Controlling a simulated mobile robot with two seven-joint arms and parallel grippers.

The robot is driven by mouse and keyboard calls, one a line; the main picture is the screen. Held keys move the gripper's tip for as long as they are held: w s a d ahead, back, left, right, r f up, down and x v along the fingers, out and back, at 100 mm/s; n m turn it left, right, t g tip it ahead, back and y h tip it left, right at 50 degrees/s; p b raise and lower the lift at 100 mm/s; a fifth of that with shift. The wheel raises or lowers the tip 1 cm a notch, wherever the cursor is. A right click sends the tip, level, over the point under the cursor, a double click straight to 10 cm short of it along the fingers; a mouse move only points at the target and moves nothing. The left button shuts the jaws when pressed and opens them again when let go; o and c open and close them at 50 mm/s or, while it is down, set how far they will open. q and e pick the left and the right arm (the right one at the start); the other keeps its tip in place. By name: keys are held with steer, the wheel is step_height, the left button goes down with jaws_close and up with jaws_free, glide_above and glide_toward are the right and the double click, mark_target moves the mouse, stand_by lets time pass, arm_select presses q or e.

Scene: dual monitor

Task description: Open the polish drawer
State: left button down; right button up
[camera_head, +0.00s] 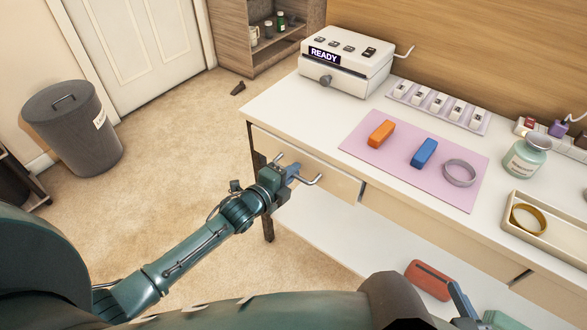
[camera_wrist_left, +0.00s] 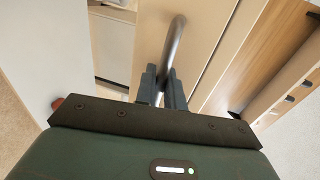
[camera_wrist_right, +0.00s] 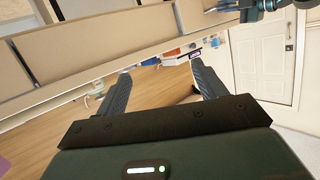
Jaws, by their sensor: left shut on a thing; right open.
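The left drawer (camera_head: 338,182) is a cream front under the white tabletop, with a bent metal handle (camera_head: 312,181). My left gripper (camera_head: 292,172) is at this handle in the head view. In the left wrist view its two dark fingers are shut on the metal handle (camera_wrist_left: 174,48), with the drawer front (camera_wrist_left: 207,45) behind it. The inside of the drawer does not show in the head view. My right gripper (camera_wrist_right: 160,75) is open, with nothing between its fingers; only part of it shows at the bottom of the head view.
On the tabletop (camera_head: 285,107) a pink mat (camera_head: 390,158) holds an orange block (camera_head: 381,133), a blue block (camera_head: 424,153) and a grey ring (camera_head: 459,172). A white READY machine (camera_head: 345,65) stands behind. A red case (camera_head: 430,279) lies on the lower shelf (camera_head: 330,240).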

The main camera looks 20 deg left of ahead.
arm_select(q)
steer(key=f+p+v, duration=0.2)
steer(key=p+v, duration=0.1)
steer(key=v, duration=0.6)
steer(key=f+p+v, duration=0.2)
steer(key=p+v, duration=0.2)
steer(key=v, duration=0.6)
steer(key=shift+s+a, duration=0.25)
steer(key=shift+s, duration=0.3)
arm_select(e)
steer(key=shift+w+a+f+g, duration=0.1)
steer(key=shift+w+a+g, duration=0.3)
steer(key=shift+a+g, duration=0.2)
steer(key=shift+w+a+f+g, duration=0.1)
steer(key=shift+w+a+g, duration=0.3)
steer(key=shift+a+g, duration=0.2)
arm_select(q)
steer(key=c, duration=1.6)
jaws_free()
steer(key=shift+c, duration=0.2)
steer(key=v, duration=1.3)
arm_select(e)
steer(key=shift+r, duration=0.15)
